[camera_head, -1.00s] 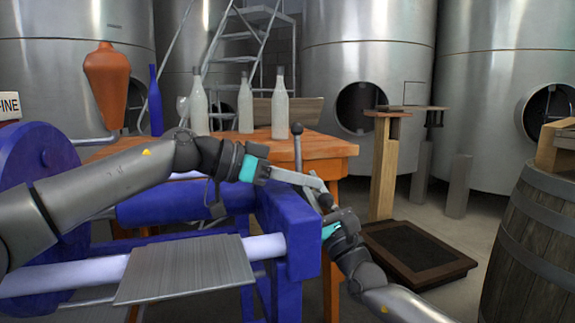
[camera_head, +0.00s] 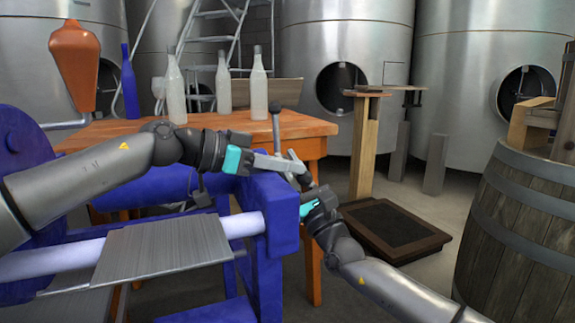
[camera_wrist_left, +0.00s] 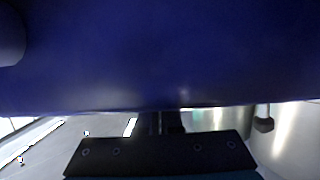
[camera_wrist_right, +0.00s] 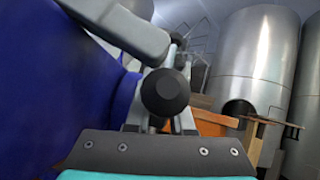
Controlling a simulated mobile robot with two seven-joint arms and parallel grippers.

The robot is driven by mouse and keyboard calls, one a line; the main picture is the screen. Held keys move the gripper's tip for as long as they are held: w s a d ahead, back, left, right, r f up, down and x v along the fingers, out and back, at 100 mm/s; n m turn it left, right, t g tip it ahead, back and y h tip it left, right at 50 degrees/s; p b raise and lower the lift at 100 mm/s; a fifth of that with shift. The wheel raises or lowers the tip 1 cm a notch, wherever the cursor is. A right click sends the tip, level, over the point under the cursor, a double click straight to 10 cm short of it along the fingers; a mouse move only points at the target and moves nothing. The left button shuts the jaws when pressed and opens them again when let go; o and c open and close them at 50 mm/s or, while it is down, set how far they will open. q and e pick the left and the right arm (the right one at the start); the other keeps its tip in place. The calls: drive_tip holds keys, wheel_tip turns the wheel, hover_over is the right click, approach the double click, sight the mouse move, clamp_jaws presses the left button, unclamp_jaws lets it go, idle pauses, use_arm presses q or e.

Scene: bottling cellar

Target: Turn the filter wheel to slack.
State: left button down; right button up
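The filter wheel sits at the right end of the blue filter frame (camera_head: 270,195). One grey spoke with a dark ball knob (camera_head: 276,107) stands upright; another dark knob (camera_head: 304,181) lies lower, between my grippers. My left gripper (camera_head: 288,164) reaches across the wheel's hub, and its fingers hide part of it. In the left wrist view the blue frame (camera_wrist_left: 160,55) fills the top and the fingertips are mostly hidden. My right gripper (camera_head: 303,193) is at the lower knob. In the right wrist view its fingers lie either side of this knob (camera_wrist_right: 165,92); contact is hidden.
A wooden table (camera_head: 300,125) with several bottles stands behind the frame. A grey plate pack (camera_head: 160,250) hangs on the frame's rails. A barrel (camera_head: 520,230) stands at right, and a dark low platform (camera_head: 395,230) lies on the floor behind my right arm.

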drive_tip(key=o, duration=0.4)
